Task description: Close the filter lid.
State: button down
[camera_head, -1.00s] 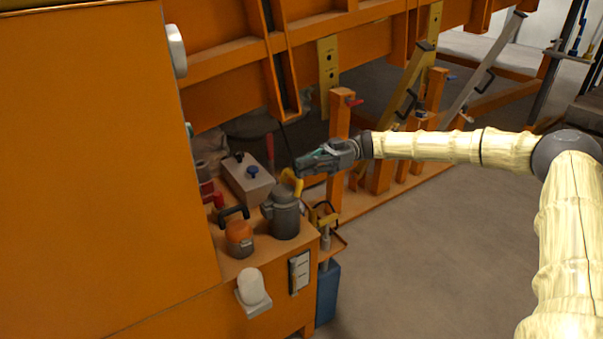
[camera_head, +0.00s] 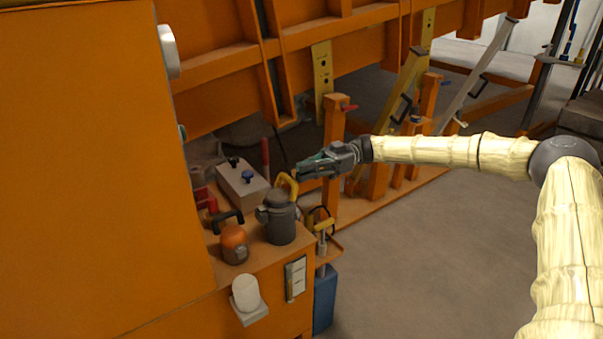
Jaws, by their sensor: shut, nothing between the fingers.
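A dark grey filter canister (camera_head: 281,222) stands upright on the orange ledge near its front right corner. A yellow handle (camera_head: 288,185) stands up at its top, at the back right. I cannot tell from this distance how far the lid is open. My gripper (camera_head: 301,170) points left and sits just above and right of the yellow handle. Its fingers look closed, with nothing between them. The tips appear very near the handle, but I cannot tell whether they touch it.
An orange canister with a black handle (camera_head: 234,242) stands left of the filter. A grey box with knobs (camera_head: 241,183) lies behind. A tall orange cabinet (camera_head: 90,170) fills the left. Orange posts (camera_head: 334,150) stand behind my gripper. The floor (camera_head: 420,270) at right is clear.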

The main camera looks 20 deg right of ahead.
jog(key=f+b+v, duration=0.1)
jog(key=b+v, duration=0.3)
jog(key=v, duration=0.4)
jog(key=shift+d, duration=0.25)
